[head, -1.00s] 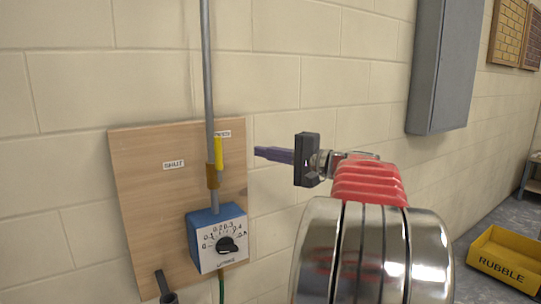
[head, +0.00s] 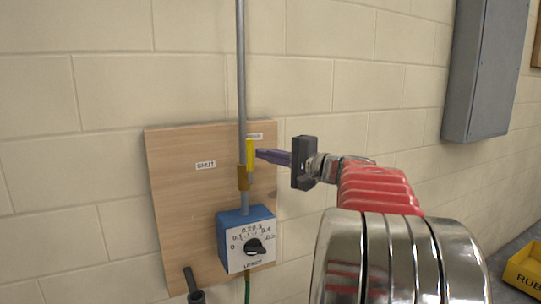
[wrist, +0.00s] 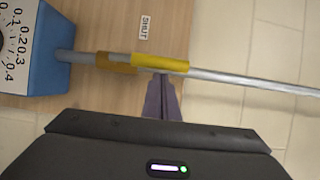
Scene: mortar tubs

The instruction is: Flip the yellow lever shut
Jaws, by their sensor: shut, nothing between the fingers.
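The yellow lever (head: 250,155) stands upright, in line with the grey pipe, above a brass valve body (head: 243,178). In the wrist view the lever (wrist: 160,61) lies along the pipe, with the brass body (wrist: 117,61) at its left end. The SHUT label (head: 206,165) is on the board left of the lever; another label (head: 255,136) is at upper right, partly hidden by the lever. My gripper (head: 260,153) is shut and empty, its purple fingertips close to the lever's right side. In the wrist view the fingertips (wrist: 161,80) come right up to the lever's edge; I cannot tell whether they touch.
A blue box with a dial (head: 246,240) sits below the valve on the wooden board (head: 175,215). A dark handle (head: 194,290) sticks out at lower left. A grey cabinet (head: 485,70) hangs at right, and a yellow RUBBLE tub (head: 524,268) stands below.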

